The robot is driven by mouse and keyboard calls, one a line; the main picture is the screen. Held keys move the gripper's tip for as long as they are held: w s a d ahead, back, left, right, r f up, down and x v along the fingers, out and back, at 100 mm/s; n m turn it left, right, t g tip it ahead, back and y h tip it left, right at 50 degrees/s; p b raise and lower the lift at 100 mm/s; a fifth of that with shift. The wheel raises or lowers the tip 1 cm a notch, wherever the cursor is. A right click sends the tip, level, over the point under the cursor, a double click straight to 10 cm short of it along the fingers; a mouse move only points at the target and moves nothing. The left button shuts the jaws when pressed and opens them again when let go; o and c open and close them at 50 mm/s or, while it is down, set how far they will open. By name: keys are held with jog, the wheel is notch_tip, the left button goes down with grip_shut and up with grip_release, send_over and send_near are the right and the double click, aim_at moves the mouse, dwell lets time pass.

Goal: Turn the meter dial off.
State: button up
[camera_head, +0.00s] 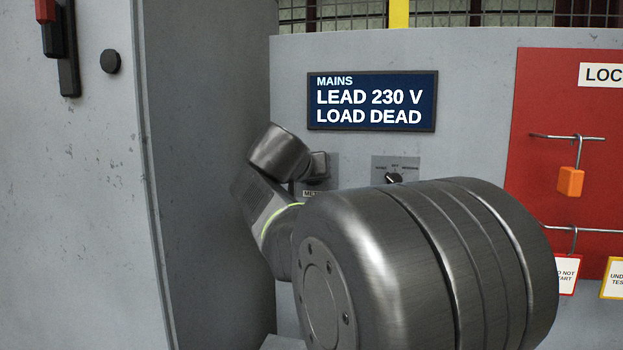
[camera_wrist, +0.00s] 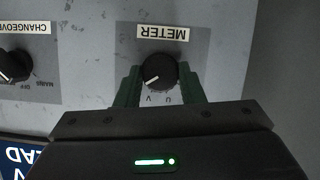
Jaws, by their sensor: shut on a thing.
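The meter dial (camera_wrist: 159,74) is a round black knob with a white pointer line, on a grey plate under an upside-down METER label (camera_wrist: 163,32) in the wrist view. Its pointer aims toward the lower left of that picture. The marks near it are partly hidden by my gripper. My gripper (camera_wrist: 160,82) is shut on the dial, with one dark green finger on each side of it. In the head view my arm covers the dial, and only part of the METER plate (camera_head: 309,193) shows.
A changeover knob (camera_wrist: 14,66) sits beside the meter plate; it also shows in the head view (camera_head: 393,179). A display (camera_head: 372,101) reads LEAD 230 V, LOAD DEAD. A red lock board (camera_head: 540,130) with an orange padlock (camera_head: 570,181) is at right. A grey cabinet side (camera_head: 205,150) stands close at left.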

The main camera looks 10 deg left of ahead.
jog(key=n+t+h+b, duration=0.1)
jog(key=n+h+b, duration=0.1)
jog(key=n, duration=0.4)
jog(key=n+t+h+b, duration=0.2)
jog(key=n+b, duration=0.2)
jog(key=n, duration=0.2)
jog(key=f+n+t+h+b, duration=0.1)
jog(key=n+t+h+b, duration=0.1)
jog(key=n, duration=0.5)
jog(key=shift+a+f+h+b, duration=0.1)
jog(key=shift+a+h+b, duration=0.25)
jog(key=shift+b, duration=0.3)
dwell(0.4)
jog(key=o, duration=1)
jog(key=shift+s, duration=0.1)
jog(key=b+v, duration=0.1)
jog(key=v, duration=1.2)
jog(key=shift+s, duration=0.3)
jog(key=shift+w, duration=0.15)
